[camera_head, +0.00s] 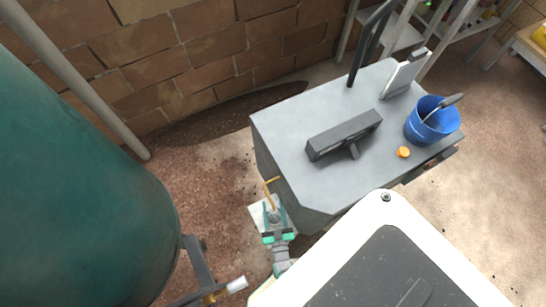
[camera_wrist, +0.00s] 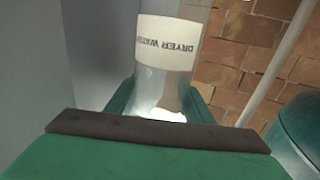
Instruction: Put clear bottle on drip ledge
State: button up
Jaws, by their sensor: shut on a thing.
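The clear bottle (camera_wrist: 165,85) stands between my gripper's two green fingers in the wrist view. Its white label reads "DRYER WATER" and appears upside down there. My gripper (camera_head: 273,216) is shut on the bottle in the head view, low beside the left front side of the grey cabinet. The bottle is small and partly hidden by the fingers there. A pale flat ledge (camera_head: 257,211), perhaps the drip ledge, shows beside the gripper, under a thin yellow pipe (camera_head: 270,183). I cannot tell whether the bottle touches it.
The grey cabinet (camera_head: 290,125) carries a dark grey bar-shaped device (camera_head: 343,136), a blue cup (camera_head: 425,125) with a tool in it and an orange cap (camera_head: 403,152). A large green tank (camera_head: 75,190) stands at left. A brick wall (camera_head: 190,60) is behind.

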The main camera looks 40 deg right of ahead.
aim_at(275, 223)
jog(key=shift+f, duration=0.45)
jog(key=o, duration=0.9)
jog(key=shift+f, duration=0.1)
jog(key=shift+o, duration=0.2)
jog(key=v, duration=1.1)
jog(key=shift+d, duration=0.1)
jog(key=shift+s+a, duration=0.3)
jog(key=shift+s, duration=0.15)
